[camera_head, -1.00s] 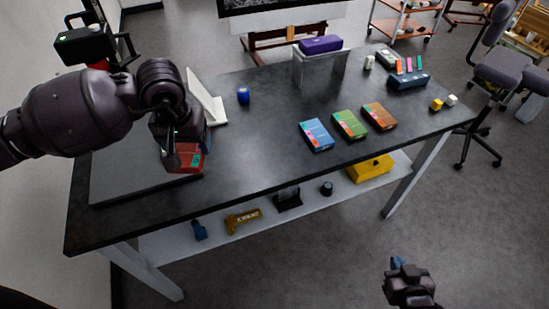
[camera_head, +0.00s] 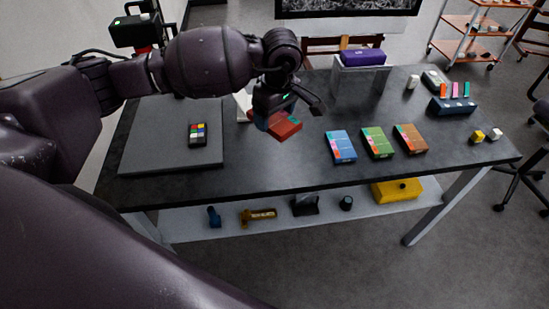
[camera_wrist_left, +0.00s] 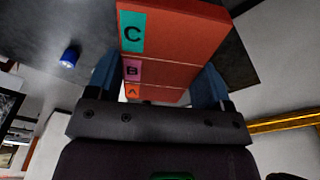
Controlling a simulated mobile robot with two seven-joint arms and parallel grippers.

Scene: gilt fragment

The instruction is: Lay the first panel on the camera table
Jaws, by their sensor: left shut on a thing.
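My left gripper (camera_head: 287,108) is shut on a red box with coloured tabs (camera_head: 287,128), above the dark table (camera_head: 265,175). In the left wrist view, the red box (camera_wrist_left: 185,35) sits between the two blue fingers of the left gripper (camera_wrist_left: 160,82); its tabs read C, B and A. I cannot tell how far it is above the tabletop. A grey mat (camera_head: 150,140) lies at the table's left, with a small colour chart (camera_head: 197,135) on it. My right gripper is out of view.
Blue (camera_head: 340,147), green (camera_head: 377,142) and brown (camera_head: 411,139) boxes lie in a row to the right. A purple case (camera_head: 362,58) sits on a grey stand behind. Small cubes (camera_head: 478,135) lie near the right edge. A lower shelf holds a yellow case (camera_head: 398,190).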

